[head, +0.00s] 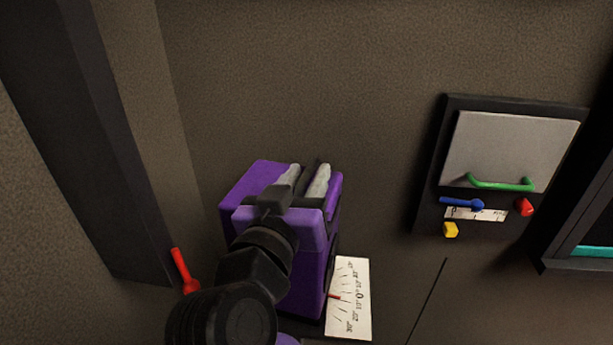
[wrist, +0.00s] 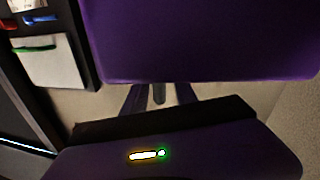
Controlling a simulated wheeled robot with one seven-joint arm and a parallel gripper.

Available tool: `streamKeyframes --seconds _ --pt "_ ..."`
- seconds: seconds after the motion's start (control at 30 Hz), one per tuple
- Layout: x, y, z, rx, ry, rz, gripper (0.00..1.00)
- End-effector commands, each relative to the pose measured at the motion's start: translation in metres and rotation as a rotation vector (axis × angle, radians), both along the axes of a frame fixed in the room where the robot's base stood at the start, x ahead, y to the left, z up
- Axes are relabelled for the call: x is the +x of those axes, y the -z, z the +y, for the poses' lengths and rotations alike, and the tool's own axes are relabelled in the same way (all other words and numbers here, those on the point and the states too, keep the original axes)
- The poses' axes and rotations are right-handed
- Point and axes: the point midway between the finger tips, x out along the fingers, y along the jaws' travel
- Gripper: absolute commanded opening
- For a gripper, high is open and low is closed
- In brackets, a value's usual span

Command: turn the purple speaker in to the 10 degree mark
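The purple speaker (head: 305,272) is a box against the brown wall, partly hidden behind my arm. Its red pointer (head: 334,296) lies over a white degree scale (head: 350,322) and points close to the 0 mark. My gripper (head: 307,180) has a purple body and two grey fingers that stand apart over the top of the speaker. In the wrist view the speaker (wrist: 200,40) fills the top of the picture. The fingers (wrist: 158,95) reach towards it there, with their tips hidden behind its edge. I cannot tell whether they touch it.
A red lever (head: 180,268) is on the left by a dark post. To the right is a dark panel with a grey flap (head: 510,145), a green handle (head: 500,186), and blue, red and yellow knobs. The wall between speaker and panel is clear.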

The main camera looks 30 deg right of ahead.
Motion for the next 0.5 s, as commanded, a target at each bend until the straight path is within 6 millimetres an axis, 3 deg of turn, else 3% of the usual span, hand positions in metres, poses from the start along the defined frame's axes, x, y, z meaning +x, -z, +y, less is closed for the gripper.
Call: streamKeyframes --seconds 0.5 --pt "-0.048 0.001 0.051 0.001 -0.004 -0.001 0.34"
